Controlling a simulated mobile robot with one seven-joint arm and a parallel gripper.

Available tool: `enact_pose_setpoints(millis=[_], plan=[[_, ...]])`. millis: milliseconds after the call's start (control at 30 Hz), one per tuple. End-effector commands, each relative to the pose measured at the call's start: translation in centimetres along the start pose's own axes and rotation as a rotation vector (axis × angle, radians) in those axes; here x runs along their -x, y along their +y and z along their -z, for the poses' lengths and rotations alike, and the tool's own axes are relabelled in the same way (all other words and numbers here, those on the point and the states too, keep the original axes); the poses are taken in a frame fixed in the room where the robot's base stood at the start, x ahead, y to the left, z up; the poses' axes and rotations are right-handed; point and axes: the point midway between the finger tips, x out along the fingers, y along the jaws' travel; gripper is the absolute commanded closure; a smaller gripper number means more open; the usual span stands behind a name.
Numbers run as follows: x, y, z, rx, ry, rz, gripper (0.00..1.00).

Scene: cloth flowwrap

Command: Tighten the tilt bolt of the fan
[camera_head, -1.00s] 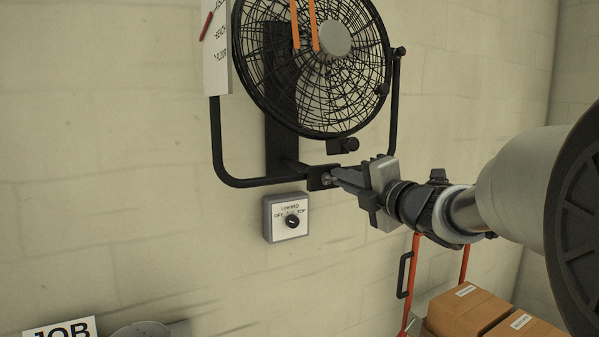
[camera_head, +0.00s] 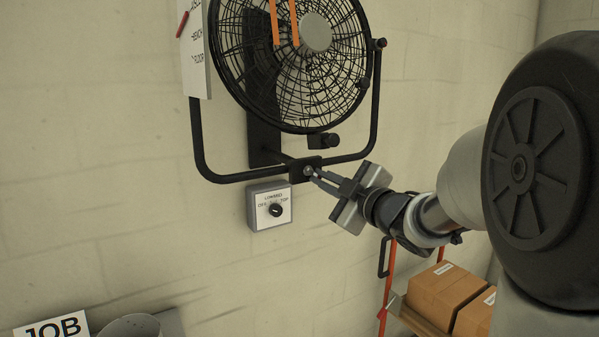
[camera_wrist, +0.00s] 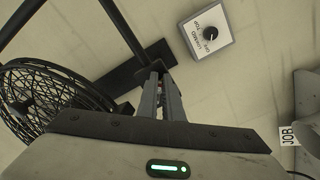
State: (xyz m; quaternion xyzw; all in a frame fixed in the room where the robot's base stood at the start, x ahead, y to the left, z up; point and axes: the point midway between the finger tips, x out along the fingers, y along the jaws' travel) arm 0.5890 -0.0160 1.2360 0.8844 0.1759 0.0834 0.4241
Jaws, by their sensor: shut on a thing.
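The black wall fan (camera_head: 290,60) hangs in a U-shaped yoke (camera_head: 235,180) in the head view. A small round silver-grey bolt (camera_head: 309,171) shows at the dark bracket block in the yoke's bottom bar. My gripper (camera_head: 314,175) points at it from the lower right, its two long fingers shut on the bolt. The wrist view also shows the gripper's fingertips (camera_wrist: 157,76) meeting at the bracket; they largely hide the bolt there. I cannot tell how tight the bolt is.
A switch box (camera_head: 269,205) with a black knob is on the wall just below the bracket. A white sign (camera_head: 194,50) hangs left of the fan. Orange ribbons (camera_head: 285,20) hang in front of it. Boxes (camera_head: 446,293) stand on an orange-framed cart at lower right.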

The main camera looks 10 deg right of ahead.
Motion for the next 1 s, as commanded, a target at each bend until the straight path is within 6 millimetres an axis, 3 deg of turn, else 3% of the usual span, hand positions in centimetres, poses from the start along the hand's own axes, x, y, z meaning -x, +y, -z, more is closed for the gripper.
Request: enact_pose_setpoints(millis=[433, 1000], plan=[[-0.15, -0.41, 0.48, -0.213, 0.009, 0.003, 1.0], [-0.17, -0.33, 0.58, -0.239, 0.012, 0.0, 1.0]])
